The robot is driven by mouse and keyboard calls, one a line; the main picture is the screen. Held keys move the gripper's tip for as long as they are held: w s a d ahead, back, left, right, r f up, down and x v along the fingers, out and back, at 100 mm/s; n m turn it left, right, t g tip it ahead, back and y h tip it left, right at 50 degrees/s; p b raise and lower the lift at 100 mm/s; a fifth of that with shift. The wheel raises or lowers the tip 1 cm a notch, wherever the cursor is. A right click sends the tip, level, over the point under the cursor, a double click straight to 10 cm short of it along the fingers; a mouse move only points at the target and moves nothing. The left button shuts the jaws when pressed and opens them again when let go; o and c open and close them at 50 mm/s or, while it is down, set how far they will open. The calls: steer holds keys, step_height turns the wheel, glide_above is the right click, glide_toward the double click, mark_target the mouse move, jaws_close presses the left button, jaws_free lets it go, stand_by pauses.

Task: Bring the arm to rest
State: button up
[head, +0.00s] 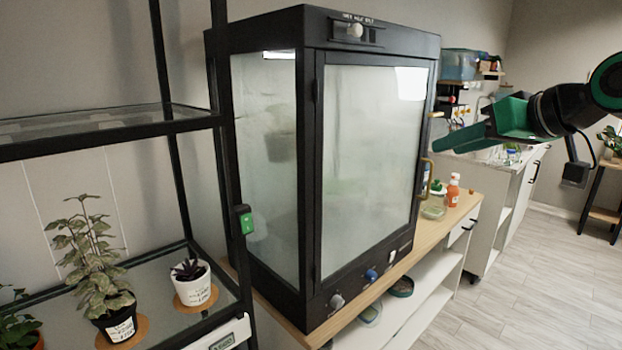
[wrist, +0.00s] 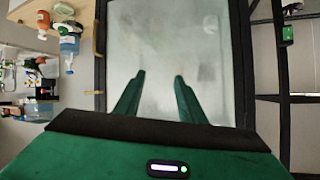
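My gripper (head: 462,137) is held up in the air at the right of the head view, with its green fingers pointing left toward the black-framed glass cabinet (head: 372,170). In the wrist view the two green fingers of my gripper (wrist: 159,76) stand apart with nothing between them. The gripper is open and empty. The cabinet's misted glass door (wrist: 155,45) fills the background behind the fingers in the wrist view. The door looks shut. I cannot tell the exact gap between the fingertips and the cabinet.
A wooden-topped bench (head: 462,209) carries the cabinet and several bottles, including an orange one (head: 453,190). A black shelf rack (head: 178,124) at left holds potted plants (head: 95,265). A white counter (head: 515,185) stands behind my arm. The floor (head: 540,285) at right is clear.

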steer(key=s+d+f+m+g+h, duration=0.25)
steer(key=s+d+f, duration=0.2)
steer(key=f, duration=0.55)
steer(key=s+d+f+m+g+h, duration=0.1)
steer(key=s+d+f+m+g, duration=0.2)
steer(key=s+f, duration=0.6)
steer(key=s+d+f+m+g+h, duration=0.1)
steer(key=s+d+f+m+g, duration=0.3)
steer(key=s+f, duration=0.6)
steer(key=s+d+g, duration=0.1)
steer(key=s+g, duration=0.1)
steer(key=s, duration=0.2)
steer(key=shift+s+d+f, duration=0.2)
steer(key=shift+d+f, duration=0.05)
steer(key=shift+d, duration=0.15)
steer(key=shift+h, duration=0.25)
steer(key=shift+w+f, duration=0.25)
steer(key=shift+w, duration=0.4)
